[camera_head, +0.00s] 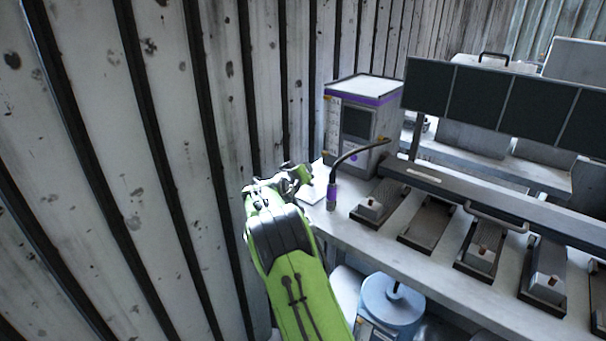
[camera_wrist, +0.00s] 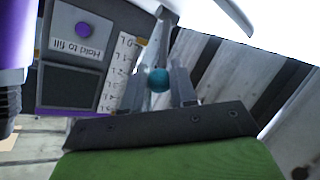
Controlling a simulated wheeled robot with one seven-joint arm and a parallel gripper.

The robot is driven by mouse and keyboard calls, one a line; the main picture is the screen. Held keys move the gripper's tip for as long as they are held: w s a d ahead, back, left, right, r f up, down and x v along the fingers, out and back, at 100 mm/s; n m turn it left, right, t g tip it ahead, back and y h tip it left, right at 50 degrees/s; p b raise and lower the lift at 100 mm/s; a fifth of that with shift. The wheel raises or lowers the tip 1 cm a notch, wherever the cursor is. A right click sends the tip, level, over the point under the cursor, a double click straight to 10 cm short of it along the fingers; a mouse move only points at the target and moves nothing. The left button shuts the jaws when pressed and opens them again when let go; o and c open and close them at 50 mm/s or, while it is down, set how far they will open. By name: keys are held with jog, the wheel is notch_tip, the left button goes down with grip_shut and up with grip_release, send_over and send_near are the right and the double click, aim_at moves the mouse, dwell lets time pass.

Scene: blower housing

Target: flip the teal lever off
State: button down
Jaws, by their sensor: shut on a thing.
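The teal lever's round knob (camera_wrist: 158,79) shows in the wrist view, between the two fingers of my gripper (camera_wrist: 160,90). The fingers are shut on it. A grey bar runs upward behind the knob in the picture; I cannot tell whether it is the lever's stem. In the head view my gripper (camera_head: 292,178) is at the left end of the bench, by the wall and left of the purple-banded machine. The knob is hidden there, and the lever's exact angle cannot be told.
The purple-banded machine (camera_head: 350,125) stands on the bench (camera_head: 400,235). A gooseneck spout (camera_head: 332,195) with a purple band is right of my gripper. A purple button (camera_wrist: 84,31) sits beside a "Hold to fill" label and a litre scale (camera_wrist: 124,80). The corrugated wall (camera_head: 170,150) is close on the left.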

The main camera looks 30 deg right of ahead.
jog(key=c, duration=0.9)
grip_release()
jog(key=shift+c, duration=0.2)
jog(key=shift+a, duration=0.1)
jog(key=p+v, duration=0.1)
jog(key=v, duration=1.4)
jog(key=shift+s+a, duration=0.15)
jog(key=shift+s, duration=0.15)
jog(key=shift+r, duration=0.2)
